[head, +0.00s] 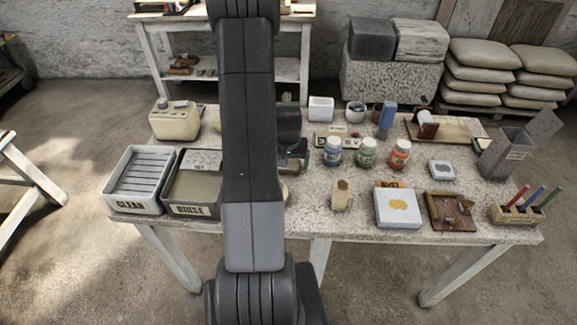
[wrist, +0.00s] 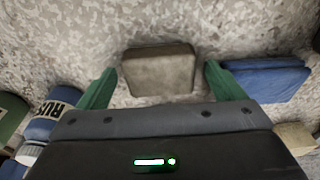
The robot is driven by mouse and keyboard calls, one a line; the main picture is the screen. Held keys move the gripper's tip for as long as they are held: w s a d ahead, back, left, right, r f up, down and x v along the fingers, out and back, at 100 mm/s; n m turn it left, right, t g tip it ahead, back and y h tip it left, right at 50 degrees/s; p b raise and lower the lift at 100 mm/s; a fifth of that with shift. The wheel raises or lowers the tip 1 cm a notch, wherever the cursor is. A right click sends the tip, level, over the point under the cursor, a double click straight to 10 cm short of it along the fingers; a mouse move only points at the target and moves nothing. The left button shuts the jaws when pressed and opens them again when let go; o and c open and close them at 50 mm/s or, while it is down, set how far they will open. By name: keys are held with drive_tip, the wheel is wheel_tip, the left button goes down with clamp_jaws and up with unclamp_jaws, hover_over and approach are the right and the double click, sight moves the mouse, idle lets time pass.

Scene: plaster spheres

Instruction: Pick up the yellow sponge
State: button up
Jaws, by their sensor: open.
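No clearly yellow sponge shows. In the wrist view, a grey-brown, rounded block (wrist: 158,72) lies on the speckled tabletop between the two green fingers of my gripper (wrist: 160,80). The fingers are apart, one on each side of the block, with a gap showing at each side. It may be a sponge, but its colour looks dull, not yellow. A flat blue block (wrist: 265,80) lies just right of the right finger. In the head view, my arm hides most of my gripper (head: 292,160) and whatever is under it.
A blue-labelled jar (head: 333,151) stands close to my gripper, with green (head: 367,152) and orange (head: 400,154) jars beyond. A rinse tray (head: 192,190) and clean tray (head: 138,180) stand left. A white box (head: 397,220) with a yellow patch is at the front right.

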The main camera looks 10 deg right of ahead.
sight(289, 163)
drive_tip(key=shift+c, duration=0.2)
drive_tip(key=c, duration=1.1)
drive_tip(key=shift+r, duration=0.1)
wheel_tip(289, 163, up, 10)
drive_tip(key=shift+f+b, duration=0.1)
drive_tip(key=shift+b, duration=0.45)
